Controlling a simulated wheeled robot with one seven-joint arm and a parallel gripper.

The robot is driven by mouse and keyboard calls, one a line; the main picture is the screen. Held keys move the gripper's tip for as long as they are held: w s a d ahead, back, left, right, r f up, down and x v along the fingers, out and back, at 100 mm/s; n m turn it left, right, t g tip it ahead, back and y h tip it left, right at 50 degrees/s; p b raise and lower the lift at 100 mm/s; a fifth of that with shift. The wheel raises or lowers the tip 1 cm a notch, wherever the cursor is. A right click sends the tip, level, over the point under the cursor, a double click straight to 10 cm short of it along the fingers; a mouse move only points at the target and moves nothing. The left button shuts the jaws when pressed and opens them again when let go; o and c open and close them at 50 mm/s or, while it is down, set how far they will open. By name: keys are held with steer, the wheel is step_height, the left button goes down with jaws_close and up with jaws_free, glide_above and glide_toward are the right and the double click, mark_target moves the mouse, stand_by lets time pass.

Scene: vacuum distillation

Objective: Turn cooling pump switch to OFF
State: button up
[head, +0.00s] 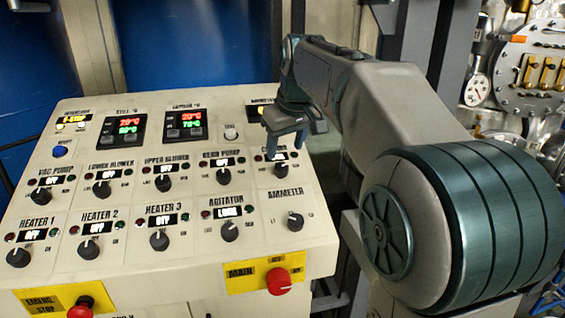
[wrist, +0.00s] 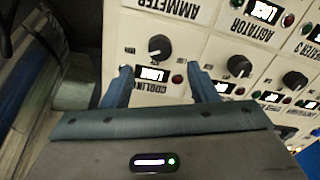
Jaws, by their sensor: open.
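The cooling pump switch is a black round knob (wrist: 160,47) with a white pointer mark, on the pale panel. In the wrist view it sits upside down, beyond and between my fingertips, with a lit display (wrist: 151,74) and a red lamp (wrist: 177,79) close by. The display text is hard to read but does not look like OFF. In the head view the knob (head: 280,171) is at the right end of the upper knob row. My gripper (wrist: 160,70) is open and empty. In the head view my gripper (head: 292,135) hangs over the panel's right side, partly covering the cooling label.
A red main switch (head: 279,281) and a red emergency stop (head: 80,308) stick out at the front. Gauges (head: 477,90) stand at right.

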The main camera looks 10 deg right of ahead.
mark_target(282, 166)
steer(key=x, duration=0.6)
steer(key=shift+w+f+p, duration=0.15)
steer(key=shift+f+p, duration=0.1)
steer(key=shift+p, duration=0.05)
steer(key=c, duration=1)
